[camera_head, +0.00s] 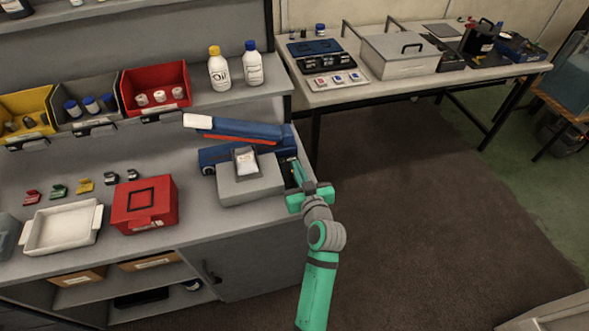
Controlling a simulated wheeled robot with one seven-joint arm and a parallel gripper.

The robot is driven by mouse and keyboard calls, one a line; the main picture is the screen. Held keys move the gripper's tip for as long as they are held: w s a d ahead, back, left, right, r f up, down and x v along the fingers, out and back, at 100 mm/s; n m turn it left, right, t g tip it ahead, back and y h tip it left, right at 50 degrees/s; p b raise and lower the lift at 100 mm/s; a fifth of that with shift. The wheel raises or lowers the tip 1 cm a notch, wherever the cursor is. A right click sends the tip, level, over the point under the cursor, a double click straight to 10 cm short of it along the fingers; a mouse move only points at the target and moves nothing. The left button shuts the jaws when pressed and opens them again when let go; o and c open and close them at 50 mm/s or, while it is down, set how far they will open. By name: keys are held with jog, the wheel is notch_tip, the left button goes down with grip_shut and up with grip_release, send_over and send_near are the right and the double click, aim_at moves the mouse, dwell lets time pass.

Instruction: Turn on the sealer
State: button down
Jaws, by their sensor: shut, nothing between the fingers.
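The sealer (245,128) is a blue device with a raised lever arm that has a white end at the left. It stands on the grey workbench, near its right end. A grey block (258,186) sits at its front, with a small pale packet (246,161) on it. My gripper (297,170) is at the right side of the sealer, close to its right end. It is shut and holds nothing. Whether the fingertips touch the sealer cannot be told. No switch on the sealer can be made out clearly.
A red box (145,205) and a white tray (62,227) stand left on the workbench (200,232). Small coloured clips lie behind them. Bins and two bottles (219,69) stand on the shelf above. A second table (420,87) is at the back right. The floor to my right is clear.

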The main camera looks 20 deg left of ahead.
notch_tip(320, 180, up, 4)
jog(key=shift+w+a+r, duration=0.1)
jog(key=shift+w+a, duration=0.05)
jog(key=r+v, duration=0.2)
jog(key=v, duration=0.7)
jog(key=s+d+f+m+h, duration=0.3)
jog(key=s+d+f, duration=0.1)
jog(key=s+f, duration=0.4)
jog(key=s+d+f+m+h, duration=0.3)
jog(key=s+d+f, duration=0.1)
jog(key=s+f, duration=0.4)
jog(key=s+d+r+h, duration=0.1)
jog(key=s+r, duration=0.1)
jog(key=s, duration=0.8)
jog(key=s+d+r+t+h, duration=0.1)
jog(key=s+r, duration=0.1)
jog(key=s, duration=0.9)
jog(key=shift+t, duration=0.3)
